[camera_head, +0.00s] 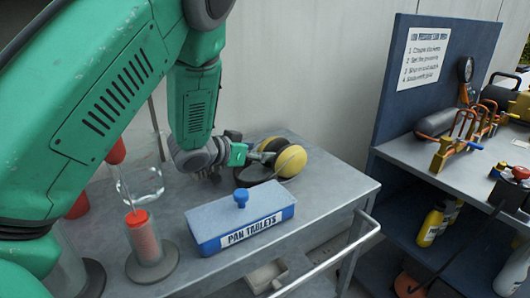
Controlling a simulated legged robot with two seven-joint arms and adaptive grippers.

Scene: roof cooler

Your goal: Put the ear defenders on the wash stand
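The ear defenders (291,161), with yellow cups and dark padding, rest near the back right corner of the grey trolley on the left. My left gripper (262,157) reaches them from the left, its fingertips at or against the near cup. The fingers overlap the dark parts, so I cannot tell whether they are closed on them. The stand on the right, with a blue back panel (425,105) and a wash instruction sheet (423,57), appears to be the wash stand; its grey top (425,165) shows in part. My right gripper is out of view.
A blue-grey "PAN TABLETS" box (240,218) stands in front of my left gripper. A clear jar (141,180) and red-topped cylinder (143,238) stand left. A rail (335,255) and gap separate the stands. Orange-handled fittings (465,130) crowd the right top; its near-left part is clear.

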